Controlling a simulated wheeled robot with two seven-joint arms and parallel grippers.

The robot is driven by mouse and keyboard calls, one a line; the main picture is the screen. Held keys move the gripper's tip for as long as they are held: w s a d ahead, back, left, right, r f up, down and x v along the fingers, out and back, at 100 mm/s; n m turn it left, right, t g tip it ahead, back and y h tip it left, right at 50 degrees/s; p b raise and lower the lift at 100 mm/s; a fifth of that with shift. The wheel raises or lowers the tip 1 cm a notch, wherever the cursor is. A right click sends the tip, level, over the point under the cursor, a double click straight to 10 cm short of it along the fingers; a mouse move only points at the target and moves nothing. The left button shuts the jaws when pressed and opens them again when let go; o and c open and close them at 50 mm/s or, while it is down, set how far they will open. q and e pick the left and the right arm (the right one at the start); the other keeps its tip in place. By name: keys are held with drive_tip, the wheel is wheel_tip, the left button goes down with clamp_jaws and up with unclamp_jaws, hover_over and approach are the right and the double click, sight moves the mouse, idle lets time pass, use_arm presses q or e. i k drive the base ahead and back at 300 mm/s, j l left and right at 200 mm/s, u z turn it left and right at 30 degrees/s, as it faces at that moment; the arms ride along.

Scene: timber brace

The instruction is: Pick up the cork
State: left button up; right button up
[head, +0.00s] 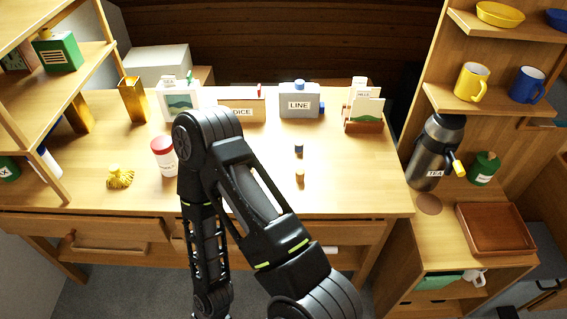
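A small tan, cork-like piece (300,177) stands on the desk right of centre, near the front edge. It is too small to tell for certain that it is the cork. A small dark blue piece with a pale lower part (299,149) stands just behind it. One of my black arms rises from the bottom of the head view, bends at the left of centre and runs back down. Its folded links are left of the tan piece and apart from it in the picture. No gripper fingers can be made out on it. My other arm does not show clearly.
On the desk (360,190) are a red-capped white jar (163,156), a yellow brush-like item (119,177), a grey LINE box (299,101) and a card holder (364,122). A flask (436,153) and green bottle (484,168) stand right.

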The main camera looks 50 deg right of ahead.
sight(300, 172)
drive_tip(key=z, duration=2)
drive_tip(key=i+j, duration=0.1)
drive_tip(key=j, duration=0.6)
drive_tip(key=i+j, duration=0.15)
drive_tip(key=j, duration=0.2)
drive_tip(key=z, duration=1.65)
